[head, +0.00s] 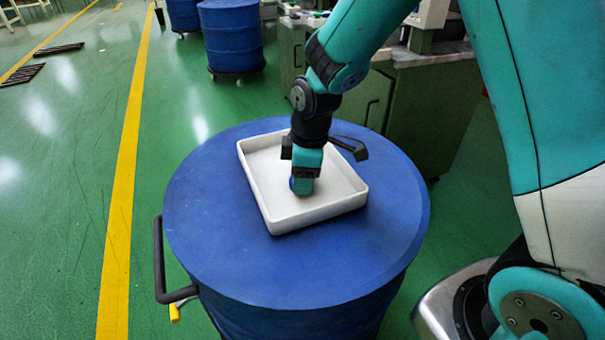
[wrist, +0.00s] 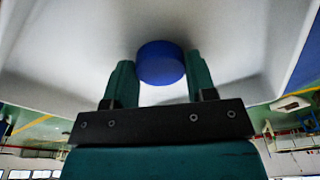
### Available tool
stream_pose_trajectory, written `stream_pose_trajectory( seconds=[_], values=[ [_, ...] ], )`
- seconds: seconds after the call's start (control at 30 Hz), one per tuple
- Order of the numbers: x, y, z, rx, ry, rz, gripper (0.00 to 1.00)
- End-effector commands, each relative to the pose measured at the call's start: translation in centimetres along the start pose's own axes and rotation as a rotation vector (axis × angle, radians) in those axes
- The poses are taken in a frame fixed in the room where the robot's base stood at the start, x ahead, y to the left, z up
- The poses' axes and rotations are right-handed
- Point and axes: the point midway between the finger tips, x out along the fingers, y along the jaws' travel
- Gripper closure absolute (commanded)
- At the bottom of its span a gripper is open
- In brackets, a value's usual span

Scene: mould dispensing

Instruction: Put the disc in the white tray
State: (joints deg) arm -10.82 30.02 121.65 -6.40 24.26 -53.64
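The blue disc (wrist: 161,63) sits between the two fingers of my gripper (wrist: 161,76) in the wrist view, with a finger against each side of it. In the head view my gripper (head: 305,186) points down inside the white tray (head: 268,205), and a bit of blue shows at its tip. The tray is a shallow square with raised walls, on top of a blue drum. The disc is low over the tray floor; I cannot tell whether it touches it.
The blue drum (head: 215,245) has bare lid around the tray and a dark handle (head: 160,265) at its left. More blue drums (head: 232,38) and a green cabinet (head: 425,110) stand behind. A yellow line (head: 122,200) crosses the open green floor at left.

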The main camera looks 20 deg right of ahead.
Motion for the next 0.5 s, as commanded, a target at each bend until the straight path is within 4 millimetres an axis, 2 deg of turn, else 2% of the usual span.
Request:
stream_pose_trajectory(
  seconds=[0.03,0.1,0.37,0.5],
  values=[
    [0.0,0.0,0.0,0.000,0.000,0.000,0.38],
    [0.0,0.0,0.0,0.000,0.000,0.000,0.24],
    [-0.1,0.0,0.0,0.000,0.000,0.000,0.24],
    [-1.1,0.1,-0.1,0.000,0.002,0.003,0.24]
  ],
)
